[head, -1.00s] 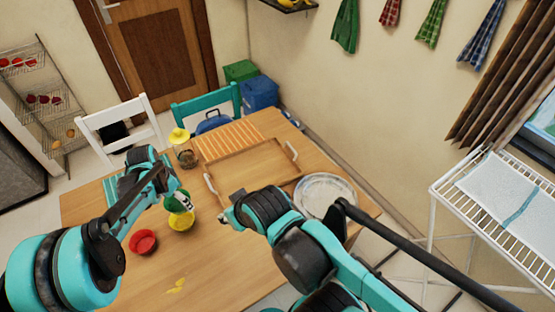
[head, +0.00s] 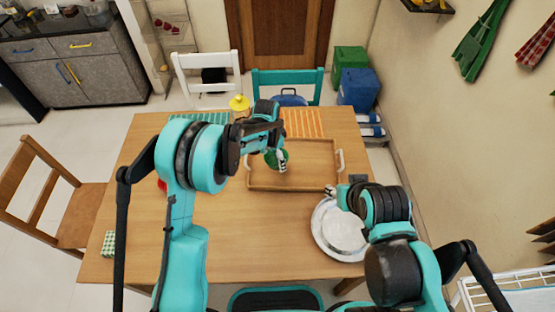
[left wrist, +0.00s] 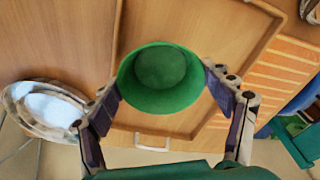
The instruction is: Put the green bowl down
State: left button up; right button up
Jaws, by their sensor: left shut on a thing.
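The green bowl (head: 271,158) is in my left gripper (head: 281,163), over the wooden tray (head: 255,181). In the left wrist view the bowl (left wrist: 160,78) sits between the two fingers (left wrist: 168,100), its open side toward the camera, with the tray (left wrist: 215,70) behind it. The fingers are shut on its sides. I cannot tell whether the bowl touches the tray floor. My right gripper (head: 331,190) is near the tray's front right corner; its fingers are too small to tell open from shut.
A yellow-topped item (head: 239,104) stands beyond my left arm. A red bowl (head: 162,185) is mostly hidden by that arm. An orange striped mat (head: 303,122) lies behind the tray. The table's front middle (head: 260,245) is clear.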

aim_at(269, 158)
pick_arm(q)
jog(key=w+a+f, duration=0.1)
jog(key=w+f, duration=0.1)
jog(key=w, duration=0.1)
jog(key=w+a+f+b, duration=0.1)
jog(key=w, duration=0.1)
jog(key=shift+w+a+f, duration=0.2)
jog(key=shift+a+f, duration=0.15)
jog(key=shift+f, duration=0.05)
notch_tip(269, 158, down, 3)
jog(key=shift+f+b, duration=0.2)
jog(key=shift+b, duration=0.35)
jog(key=shift+f, duration=0.25)
jog(key=shift+s, duration=0.1)
jog(key=shift+f, duration=0.15)
jog(key=o, duration=1.2)
jog(key=shift+c, duration=0.2)
